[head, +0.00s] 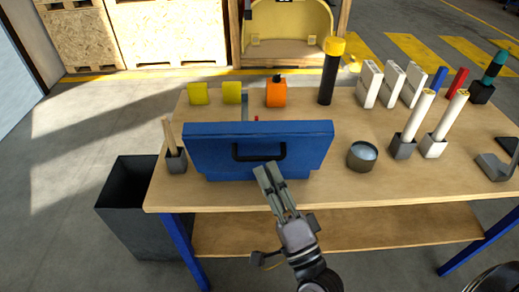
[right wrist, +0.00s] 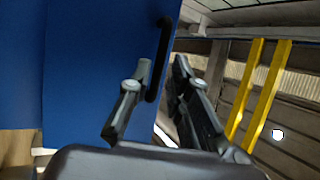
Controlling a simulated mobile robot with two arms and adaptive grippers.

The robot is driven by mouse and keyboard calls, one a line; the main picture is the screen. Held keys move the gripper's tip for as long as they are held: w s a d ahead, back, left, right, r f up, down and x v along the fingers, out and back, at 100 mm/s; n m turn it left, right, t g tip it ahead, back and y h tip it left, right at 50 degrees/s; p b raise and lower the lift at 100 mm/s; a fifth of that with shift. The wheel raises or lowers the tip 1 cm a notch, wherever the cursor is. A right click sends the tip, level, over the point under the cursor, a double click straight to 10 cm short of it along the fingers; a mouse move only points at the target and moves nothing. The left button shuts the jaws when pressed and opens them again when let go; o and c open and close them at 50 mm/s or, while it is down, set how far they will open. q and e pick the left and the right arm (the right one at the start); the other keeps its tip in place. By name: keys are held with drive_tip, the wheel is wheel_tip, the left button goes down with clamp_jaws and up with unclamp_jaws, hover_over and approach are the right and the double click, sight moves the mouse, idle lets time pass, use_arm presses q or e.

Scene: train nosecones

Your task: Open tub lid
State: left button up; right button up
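The blue tub (head: 215,160) sits near the front edge of the wooden table, left of centre. Its blue front face carries a black handle (head: 240,157). The blue top looks closed. My right gripper (head: 266,170) is just in front of the tub, its tips at the right part of the handle. In the right wrist view the fingers (right wrist: 163,80) are apart, and the black handle (right wrist: 164,35) shows beyond and between them against the blue face (right wrist: 90,70). I cannot tell whether they touch it. My left gripper is not in view.
A grey round container (head: 362,157) stands close right of the tub, and a small dark holder (head: 176,161) close left. Behind are yellow blocks (head: 198,95), an orange bottle (head: 276,94) and a black-yellow cylinder (head: 328,80). A dark bin (head: 130,205) stands left of the table.

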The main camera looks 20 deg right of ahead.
sight(260, 159)
drive_tip(key=shift+p+x, duration=0.55)
drive_tip(key=shift+x, duration=1.8)
clamp_jaws()
